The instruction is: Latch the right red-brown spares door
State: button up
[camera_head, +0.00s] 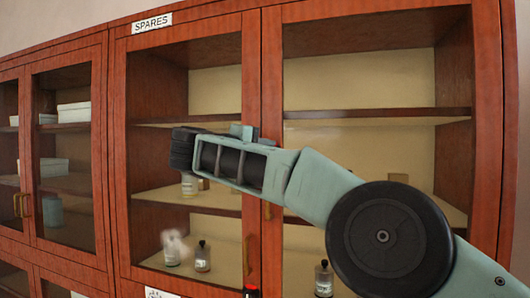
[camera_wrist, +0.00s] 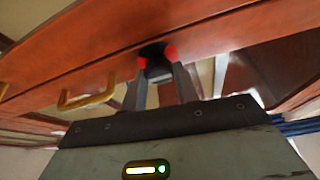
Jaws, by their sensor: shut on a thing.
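The spares cabinet's right red-brown door (camera_head: 273,75) has a wooden frame around glass. It looks flush or nearly flush with the left door (camera_head: 252,70); I cannot tell whether it is latched. Its brass handle (camera_head: 267,210) is mostly hidden behind my arm. In the wrist view, my gripper (camera_wrist: 156,55) has its red-tipped fingers closed on a small dark part (camera_wrist: 152,49) at a red-brown wooden frame (camera_wrist: 100,50). A brass handle (camera_wrist: 88,95) shows to its left.
A SPARES label (camera_head: 152,23) is above the doors. Bottles (camera_head: 202,256) and jars stand on shelves behind the glass. Another glazed cabinet (camera_head: 103,140) adjoins on the left. My arm crosses in front of the right door.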

dwell(0.4)
jog(key=o, duration=1)
jog(key=shift+c, duration=0.2)
jog(key=shift+s, duration=0.1)
jog(key=p+v, duration=0.1)
jog(key=v, duration=1.6)
jog(key=shift+a, duration=0.15)
